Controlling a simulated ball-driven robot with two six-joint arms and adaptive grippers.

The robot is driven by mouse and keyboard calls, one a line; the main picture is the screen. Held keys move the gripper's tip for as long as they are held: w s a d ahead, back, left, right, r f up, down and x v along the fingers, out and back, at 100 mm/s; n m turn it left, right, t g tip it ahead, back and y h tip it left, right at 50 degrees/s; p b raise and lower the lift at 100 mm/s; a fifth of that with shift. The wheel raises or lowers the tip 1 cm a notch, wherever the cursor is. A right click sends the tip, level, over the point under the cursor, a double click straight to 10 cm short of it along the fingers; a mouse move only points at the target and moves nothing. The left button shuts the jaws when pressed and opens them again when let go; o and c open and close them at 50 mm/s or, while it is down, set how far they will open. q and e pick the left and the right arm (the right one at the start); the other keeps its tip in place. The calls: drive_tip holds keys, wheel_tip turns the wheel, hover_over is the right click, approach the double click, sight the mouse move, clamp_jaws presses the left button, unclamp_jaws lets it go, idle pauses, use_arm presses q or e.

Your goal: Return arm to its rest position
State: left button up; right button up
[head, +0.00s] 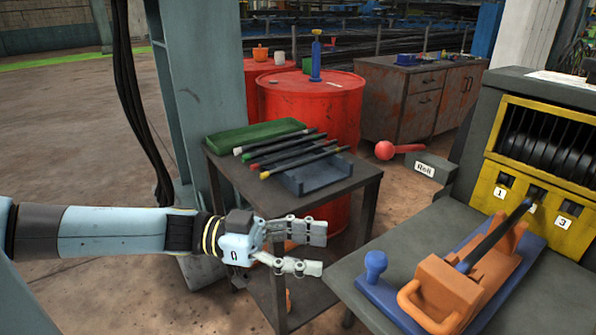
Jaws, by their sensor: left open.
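My left arm (125,232) reaches in from the left edge, nearly level. My left gripper (310,250) is open and empty, with its fingers pointing right. It is in front of the lower part of a dark metal stand and left of the grey workbench. It does not appear to hold or touch anything, though its exact distance from the stand is hard to tell. My right gripper is not in view.
The dark stand (364,172) carries several rods (285,150), a green tray (248,140) and a blue-grey holder (312,176). The grey workbench (418,232) bears an orange fixture (450,290) on a blue base, with a dark rod. A yellow numbered panel (486,195) stands behind. Red drums (330,115) stand beyond.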

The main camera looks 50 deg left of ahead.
use_arm(q)
drive_tip(key=shift+v, duration=1)
drive_tip(key=a+f+n+t+y, duration=0.1)
drive_tip(key=a+f+n+y, duration=0.2)
drive_tip(key=a+f+y, duration=0.35)
drive_tip(key=a+f+n+t+y, duration=0.1)
drive_tip(key=a+f+n+y, duration=0.2)
drive_tip(key=f, duration=0.7)
drive_tip(key=s+a+f+n+g+y, duration=0.1)
drive_tip(key=s+f+g+y, duration=0.15)
drive_tip(key=f, duration=0.35)
drive_tip(key=s+a+f+n+g+y, duration=0.1)
drive_tip(key=s+f+n+y, duration=0.1)
drive_tip(key=s+f, duration=0.3)
drive_tip(key=s+d+f+g, duration=0.4)
drive_tip(key=s+d+f, duration=0.2)
drive_tip(key=s, duration=0.5)
drive_tip(key=s+d+f+g, duration=0.5)
drive_tip(key=s+d+f, duration=0.1)
drive_tip(key=s+f, duration=0.5)
drive_tip(key=shift+d+y, duration=0.15)
drive_tip(key=shift+y, duration=0.15)
